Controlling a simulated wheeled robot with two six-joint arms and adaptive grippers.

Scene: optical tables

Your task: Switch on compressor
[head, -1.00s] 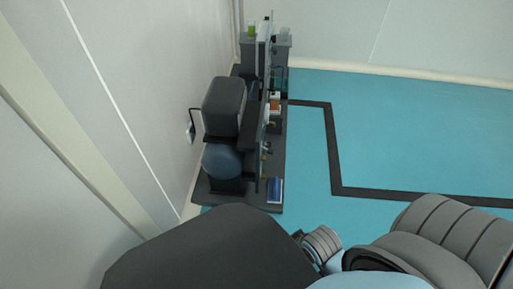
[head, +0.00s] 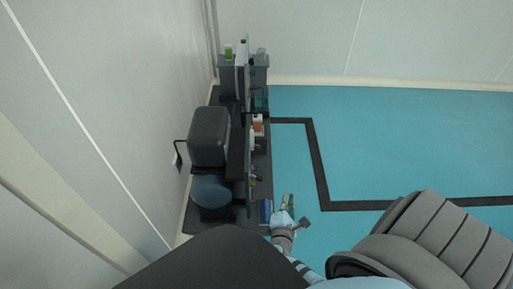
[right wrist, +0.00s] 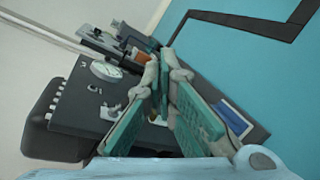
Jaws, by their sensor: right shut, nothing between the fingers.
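The compressor unit stands against the left wall in the head view, with a dark grey rounded box (head: 208,136) above a blue-grey round tank (head: 212,191). In the right wrist view its dark panel (right wrist: 75,110) shows a round white gauge (right wrist: 106,70) and small fittings. My right gripper (head: 288,203) is just right of the unit's front end in the head view. In the right wrist view, its teal fingers (right wrist: 168,58) are shut and empty, in front of the panel and hiding part of it. I cannot tell which part is the switch. My left gripper is not in view.
A blue-and-white item (head: 265,212) lies on the dark base beside my right gripper; it also shows in the wrist view (right wrist: 234,120). A black line (head: 322,180) marks the blue floor. The floor to the right is clear. The wall is close on the left.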

